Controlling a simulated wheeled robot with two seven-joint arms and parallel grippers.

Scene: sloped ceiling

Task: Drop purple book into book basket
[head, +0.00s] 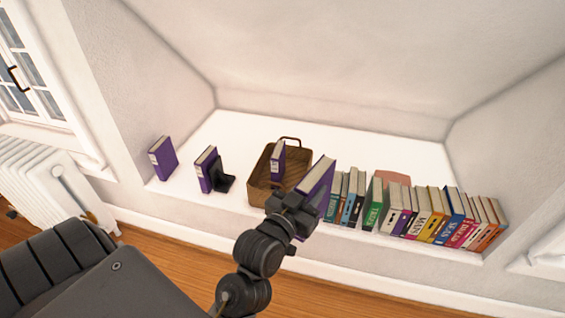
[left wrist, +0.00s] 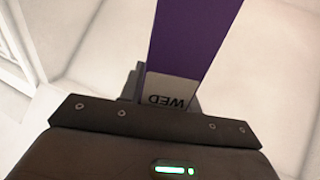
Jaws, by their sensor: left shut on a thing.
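My left gripper (head: 303,203) is shut on a purple book (head: 319,178) and holds it up near the right side of the basket. In the left wrist view the held purple book (left wrist: 187,55) rises from the jaws, with a white label at its lower end. The brown wicker book basket (head: 262,182) stands on the white ledge, with another purple book (head: 278,160) upright in it. Part of the basket's right side is hidden by my gripper and the held book. My right gripper is not in view.
Two more purple books stand on the ledge at left, one alone (head: 162,158) and one (head: 206,170) beside a black bookend (head: 223,176). A row of colourful books (head: 425,212) fills the right of the ledge. A white radiator (head: 40,180) stands at far left.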

